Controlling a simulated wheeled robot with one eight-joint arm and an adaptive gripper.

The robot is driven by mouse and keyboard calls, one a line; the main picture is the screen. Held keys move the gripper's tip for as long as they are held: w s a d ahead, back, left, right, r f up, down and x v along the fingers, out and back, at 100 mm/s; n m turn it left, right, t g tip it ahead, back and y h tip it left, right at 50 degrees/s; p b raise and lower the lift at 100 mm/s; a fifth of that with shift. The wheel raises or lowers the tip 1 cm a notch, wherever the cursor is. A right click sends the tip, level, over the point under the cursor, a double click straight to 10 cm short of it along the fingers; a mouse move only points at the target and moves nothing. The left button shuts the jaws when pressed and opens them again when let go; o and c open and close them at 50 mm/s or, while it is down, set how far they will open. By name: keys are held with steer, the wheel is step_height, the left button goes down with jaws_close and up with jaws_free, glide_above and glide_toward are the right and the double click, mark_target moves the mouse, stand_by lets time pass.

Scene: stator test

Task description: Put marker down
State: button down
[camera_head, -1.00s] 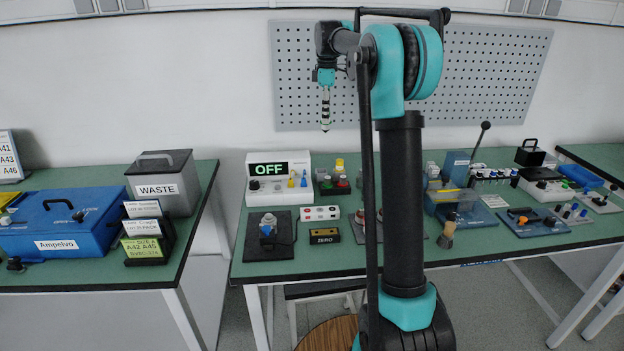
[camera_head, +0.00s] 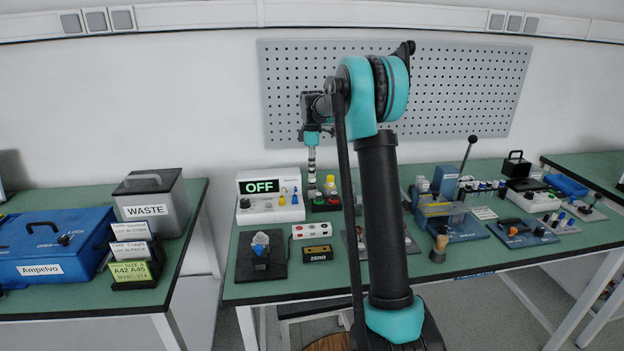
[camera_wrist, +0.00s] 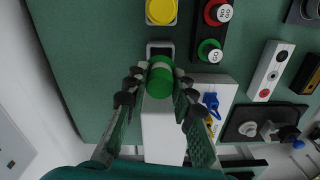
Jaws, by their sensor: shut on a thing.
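My gripper (camera_head: 312,145) points down over the back of the middle bench, at the right end of the OFF box. It is shut on the marker (camera_head: 312,162), which hangs about upright with light and dark bands. In the wrist view the marker's green end (camera_wrist: 160,78) sits between the fingers of my gripper (camera_wrist: 155,92). A small dark square piece with a pale rim (camera_wrist: 160,48) shows just beyond the marker. Whether the marker's lower tip touches anything is hidden.
The white OFF box (camera_head: 271,208) stands left of the marker. A yellow-topped piece (camera_wrist: 161,11) and a box with red and green buttons (camera_wrist: 212,32) are close by. A ZERO box (camera_head: 318,254) and a dark pad (camera_head: 250,268) lie in front.

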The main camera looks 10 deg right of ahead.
mark_target(312, 185)
steer(key=shift+f, duration=2.05)
steer(key=shift+f, duration=0.3)
steer(key=c, duration=1.3)
jaws_free()
steer(key=shift+f, duration=0.1)
step_height(312, 185, up, 13)
steer(key=shift+f, duration=0.1)
